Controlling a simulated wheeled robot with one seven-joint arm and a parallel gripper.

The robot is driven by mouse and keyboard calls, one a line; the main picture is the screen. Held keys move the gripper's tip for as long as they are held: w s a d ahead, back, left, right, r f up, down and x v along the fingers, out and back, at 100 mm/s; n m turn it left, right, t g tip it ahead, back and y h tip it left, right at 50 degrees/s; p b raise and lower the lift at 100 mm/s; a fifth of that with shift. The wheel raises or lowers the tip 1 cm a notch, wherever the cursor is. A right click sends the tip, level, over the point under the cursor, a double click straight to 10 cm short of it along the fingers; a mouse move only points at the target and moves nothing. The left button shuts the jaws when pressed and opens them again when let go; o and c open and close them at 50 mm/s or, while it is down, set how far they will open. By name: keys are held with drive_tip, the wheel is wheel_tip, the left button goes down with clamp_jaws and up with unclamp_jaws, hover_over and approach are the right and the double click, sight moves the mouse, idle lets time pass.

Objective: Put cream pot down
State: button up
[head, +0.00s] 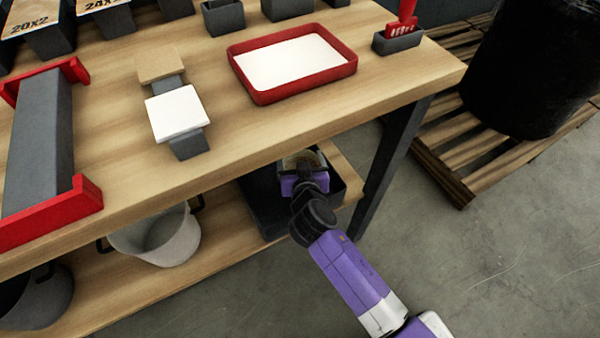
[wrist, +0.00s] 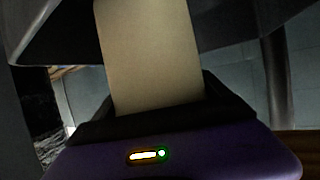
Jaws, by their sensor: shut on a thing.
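My gripper (head: 302,172) is at the right end of the workbench, by the front edge of the tabletop and over the dark bin on the lower shelf. It is shut on the cream pot (wrist: 150,55), which shows in the wrist view as a plain cream, flat-looking face rising from between the dark jaws. In the head view only a small tan patch shows at the gripper, and the rest of the pot is hidden. I cannot tell whether the pot touches anything below it.
The dark bin (head: 262,205) and a pale bucket (head: 160,240) stand on the lower shelf. On the wooden tabletop (head: 240,125) are a red-rimmed tray (head: 262,96), a white square block (head: 178,112) and a red-ended grey rack (head: 40,140). A table leg (head: 392,165) stands right of my gripper.

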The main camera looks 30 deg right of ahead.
drive_tip(key=shift+f+b, duration=0.9)
drive_tip(key=shift+f, duration=1.5)
drive_tip(key=shift+f, duration=0.2)
drive_tip(key=o, duration=1.7)
drive_tip(key=shift+r, duration=0.2)
drive_tip(key=p+v, duration=0.2)
drive_tip(key=v, duration=1)
drive_tip(key=shift+f, duration=0.1)
